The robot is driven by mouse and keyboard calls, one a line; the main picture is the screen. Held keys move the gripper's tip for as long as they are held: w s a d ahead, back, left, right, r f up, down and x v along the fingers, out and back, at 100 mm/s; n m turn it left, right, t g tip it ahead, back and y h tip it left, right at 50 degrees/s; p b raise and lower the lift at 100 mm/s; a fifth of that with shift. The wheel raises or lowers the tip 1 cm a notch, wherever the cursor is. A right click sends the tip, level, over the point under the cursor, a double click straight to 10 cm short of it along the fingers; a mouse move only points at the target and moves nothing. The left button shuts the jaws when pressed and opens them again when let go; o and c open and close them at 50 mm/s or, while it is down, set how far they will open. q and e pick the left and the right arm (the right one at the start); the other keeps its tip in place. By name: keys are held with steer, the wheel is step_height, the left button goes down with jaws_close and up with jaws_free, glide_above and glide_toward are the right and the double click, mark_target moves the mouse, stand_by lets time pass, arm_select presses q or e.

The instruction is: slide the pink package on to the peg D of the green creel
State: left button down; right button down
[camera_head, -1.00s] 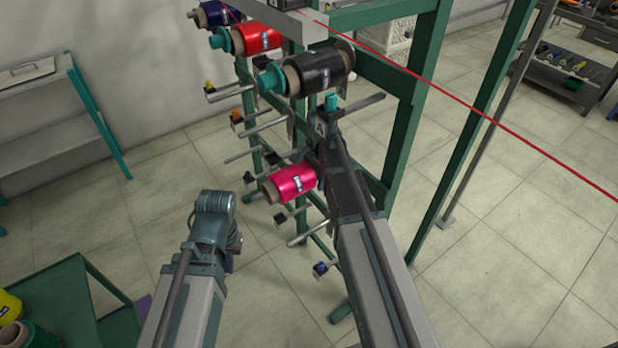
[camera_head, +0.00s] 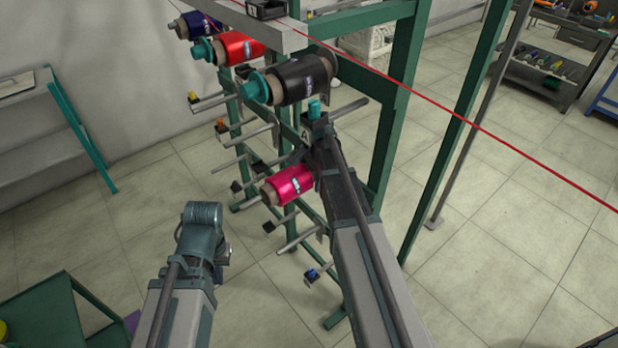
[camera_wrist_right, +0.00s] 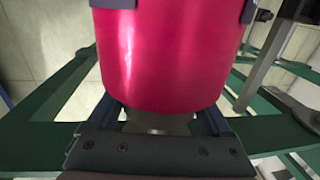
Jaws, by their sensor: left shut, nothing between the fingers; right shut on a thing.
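The pink package (camera_head: 287,185) is a bright pink roll with a brown core end showing at its left. My right gripper (camera_head: 312,178) is shut on it, holding it beside the green creel (camera_head: 392,130). In the right wrist view the pink package (camera_wrist_right: 170,55) sits between the two fingers, its core end towards the palm. The creel has several bare metal pegs with coloured blocks, including a peg (camera_head: 298,238) below the package.
Black (camera_head: 300,80), red (camera_head: 240,47) and dark blue (camera_head: 194,26) packages sit on the upper creel. A red thread (camera_head: 480,122) crosses to the right. A green cart (camera_head: 50,315) is at lower left, a grey shelf (camera_head: 40,130) at left. Open floor surrounds the creel.

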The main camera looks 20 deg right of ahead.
steer(key=d, duration=0.1)
steer(key=w+d, duration=0.1)
steer(key=d, duration=0.1)
steer(key=shift+d, duration=0.1)
steer(key=shift+f+b, duration=0.45)
steer(key=shift+b, duration=0.05)
stand_by(0.5)
steer(key=shift+s, duration=0.15)
stand_by(0.4)
jaws_free()
steer(key=shift+r, duration=0.1)
